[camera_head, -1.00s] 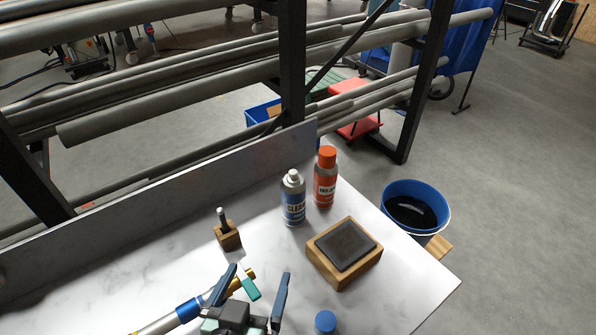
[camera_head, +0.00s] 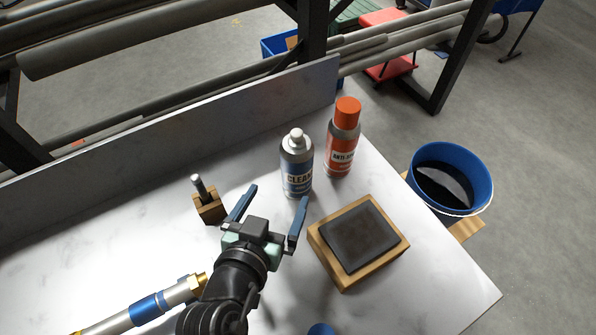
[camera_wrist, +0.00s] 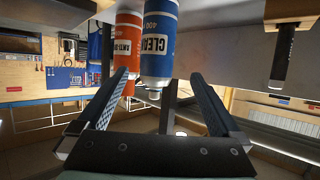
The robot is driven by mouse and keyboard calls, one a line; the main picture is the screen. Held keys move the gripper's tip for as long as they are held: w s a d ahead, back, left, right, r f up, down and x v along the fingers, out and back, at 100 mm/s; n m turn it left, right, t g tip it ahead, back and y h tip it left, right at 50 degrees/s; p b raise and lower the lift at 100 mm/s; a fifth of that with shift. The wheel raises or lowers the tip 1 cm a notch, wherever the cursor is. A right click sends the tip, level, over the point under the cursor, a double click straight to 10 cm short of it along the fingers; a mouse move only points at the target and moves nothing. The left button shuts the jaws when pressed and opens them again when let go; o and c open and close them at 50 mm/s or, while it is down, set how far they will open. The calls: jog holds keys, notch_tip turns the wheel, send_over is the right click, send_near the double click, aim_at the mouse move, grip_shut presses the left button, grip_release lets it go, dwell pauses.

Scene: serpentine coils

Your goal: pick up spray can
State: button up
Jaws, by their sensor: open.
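Two spray cans stand upright side by side on the white bench. One is silver and blue with a white top, marked "CLEAN" (camera_head: 297,165); the other is orange and grey with an orange cap (camera_head: 342,140). My gripper (camera_head: 278,195) is open and empty, its blue fingers pointing at the blue can from the near side. In the wrist view, which shows the scene upside down, the blue can (camera_wrist: 159,40) appears between and beyond the fingers, and the orange can (camera_wrist: 127,45) lies nearer the left finger. I see no contact with either can.
A wooden block with a dark post (camera_head: 208,205) stands left of my gripper. A wooden-framed dark stone (camera_head: 358,240) lies to the right. A silver and blue tube (camera_head: 140,312) lies at the near left. A blue bucket (camera_head: 450,180) is beyond the bench's right edge.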

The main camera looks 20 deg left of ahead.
aim_at(292, 173)
jog(key=p+x, duration=0.1)
jog(key=x, duration=0.6)
jog(key=shift+w+f, duration=0.25)
jog(key=p+x, duration=0.1)
jog(key=x, duration=0.3)
jog(key=shift+w+d+r, duration=0.1)
jog(key=shift+w, duration=0.1)
jog(key=shift+w+f, duration=0.25)
jog(key=shift+w, duration=0.3)
grip_shut()
jog(key=shift+r, duration=0.1)
